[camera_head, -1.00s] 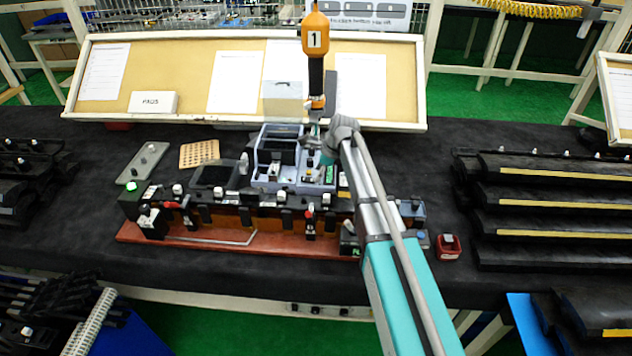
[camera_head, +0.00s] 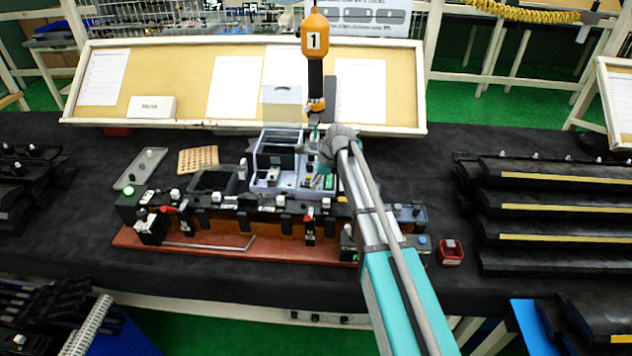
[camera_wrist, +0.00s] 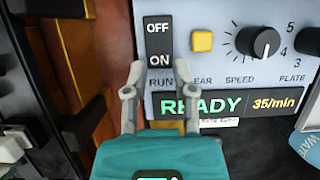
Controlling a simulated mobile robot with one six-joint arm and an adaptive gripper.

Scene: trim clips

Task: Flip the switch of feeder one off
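Feeder one's control panel fills much of the wrist view. Its black rocker switch (camera_wrist: 158,40) is marked OFF at the top and ON at the bottom, with RUN printed below. Which side is pressed in is unclear. A green READY display (camera_wrist: 205,105) is lit beneath, showing 35/min. My gripper (camera_wrist: 160,74) has its two fingers apart, empty, on either side of the switch's lower edge; contact cannot be told. In the head view the grey-blue feeder (camera_head: 262,180) stands behind the dark rail, and my arm largely hides the gripper there.
A yellow CLEAR button (camera_wrist: 202,41) and a black SPEED knob (camera_wrist: 258,42) sit right of the switch. An orange hanging tool marked 1 (camera_head: 315,42) hangs above the feeder. A dark rail with clamps (camera_head: 230,215) runs in front. A small red box (camera_head: 450,252) stands right.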

